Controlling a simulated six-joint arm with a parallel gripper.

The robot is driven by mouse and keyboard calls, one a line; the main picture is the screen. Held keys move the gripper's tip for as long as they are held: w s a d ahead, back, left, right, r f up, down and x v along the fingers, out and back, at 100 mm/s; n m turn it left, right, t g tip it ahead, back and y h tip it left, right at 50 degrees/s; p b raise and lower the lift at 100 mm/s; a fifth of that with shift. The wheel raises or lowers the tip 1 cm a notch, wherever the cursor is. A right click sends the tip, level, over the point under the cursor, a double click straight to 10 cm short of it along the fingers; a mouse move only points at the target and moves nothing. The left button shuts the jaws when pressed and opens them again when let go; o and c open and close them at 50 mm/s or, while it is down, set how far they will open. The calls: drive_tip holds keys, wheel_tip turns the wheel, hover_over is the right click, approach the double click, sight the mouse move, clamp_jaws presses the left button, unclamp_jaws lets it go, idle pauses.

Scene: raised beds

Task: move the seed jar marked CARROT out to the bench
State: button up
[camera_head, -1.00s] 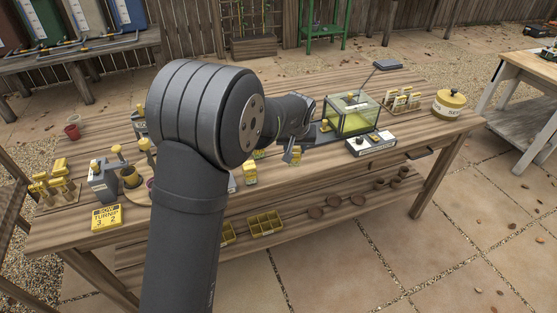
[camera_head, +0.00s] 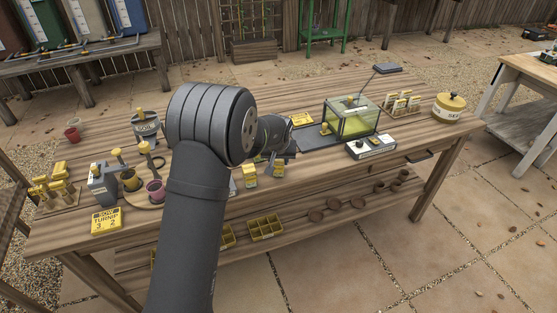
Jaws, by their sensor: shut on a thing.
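My gripper (camera_head: 272,161) is low over the middle of the wooden bench, partly hidden behind my own arm. It is shut on a small seed jar (camera_head: 278,170) with yellow on it, at or just above the bench top; I cannot tell if it touches. A second small yellow-topped jar (camera_head: 250,171) stands just to its left. The markings on both are too small to read, so I cannot tell which is CARROT. A glass-sided box (camera_head: 353,118) with yellow-green inside stands to the right.
A yellow sign reading SOW TURNIP (camera_head: 106,220) stands at the front left near pots and tools. A white device (camera_head: 371,146) and a yellow-lidded pot (camera_head: 449,106) are at right. Bare planks (camera_head: 320,165) lie right of the held jar.

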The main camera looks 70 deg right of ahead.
drive_tip(key=shift+f, duration=0.1)
drive_tip(key=o, duration=1)
drive_tip(key=v, duration=1.2)
drive_tip(key=x, duration=1.2)
drive_tip(key=shift+d+r, duration=0.1)
drive_tip(key=shift+r, duration=1.35)
